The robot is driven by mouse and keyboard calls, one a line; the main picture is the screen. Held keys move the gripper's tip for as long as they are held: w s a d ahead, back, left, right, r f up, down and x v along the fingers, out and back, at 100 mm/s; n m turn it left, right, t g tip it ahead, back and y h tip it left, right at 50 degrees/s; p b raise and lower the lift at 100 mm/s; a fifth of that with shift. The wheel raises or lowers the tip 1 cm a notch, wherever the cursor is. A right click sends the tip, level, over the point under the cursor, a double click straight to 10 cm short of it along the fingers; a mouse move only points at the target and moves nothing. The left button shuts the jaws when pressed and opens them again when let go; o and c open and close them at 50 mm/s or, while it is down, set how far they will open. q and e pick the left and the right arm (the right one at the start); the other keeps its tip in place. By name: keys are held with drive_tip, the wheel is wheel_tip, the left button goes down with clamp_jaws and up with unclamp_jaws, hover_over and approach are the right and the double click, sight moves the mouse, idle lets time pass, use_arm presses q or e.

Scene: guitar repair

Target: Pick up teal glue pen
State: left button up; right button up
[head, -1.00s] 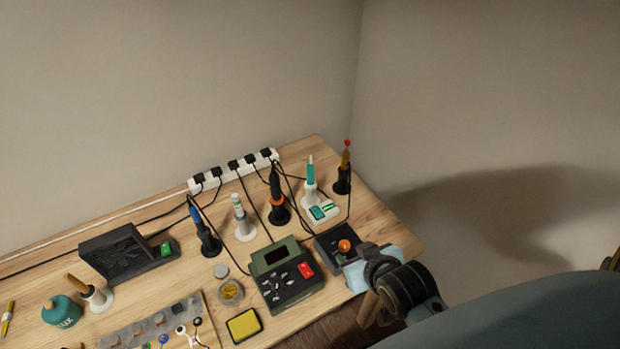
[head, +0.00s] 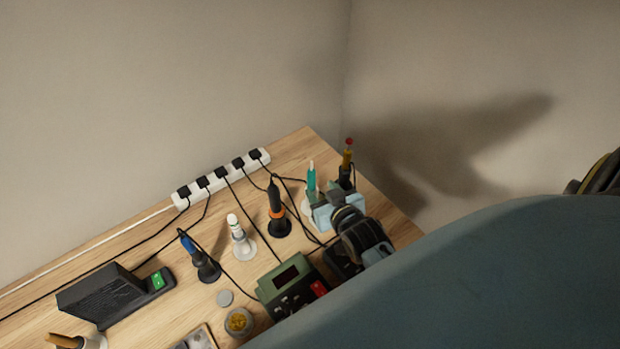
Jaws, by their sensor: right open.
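The teal glue pen (head: 311,177) stands upright in a white stand near the back right corner of the workbench. Its white tip points up. My right gripper (head: 326,203) is open, close in front of the pen on its right side. The gripper hides the lower part of the pen and most of its stand, and I cannot tell whether the fingers are around the pen or only beside it. My left gripper is out of view.
A brown, red-tipped tool (head: 347,158) stands just right of the pen. An orange-and-black tool (head: 277,213), a white pen (head: 236,226) and a blue tool (head: 190,243) stand to the left. A power strip (head: 222,176) with cables runs behind. A green station (head: 290,277) sits in front.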

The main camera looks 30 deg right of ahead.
sight(314, 184)
drive_tip(key=x, duration=0.4)
drive_tip(key=shift+w+a+f, duration=0.1)
drive_tip(key=shift+w+a, duration=0.05)
drive_tip(key=shift+b+x, duration=0.3)
drive_tip(key=shift+x, duration=0.95)
drive_tip(key=shift+w+a+f, duration=0.1)
drive_tip(key=shift+w+f, duration=0.2)
drive_tip(key=shift+w, duration=0.2)
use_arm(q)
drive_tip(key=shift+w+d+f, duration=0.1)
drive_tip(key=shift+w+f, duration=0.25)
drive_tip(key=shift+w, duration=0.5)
use_arm(e)
clamp_jaws()
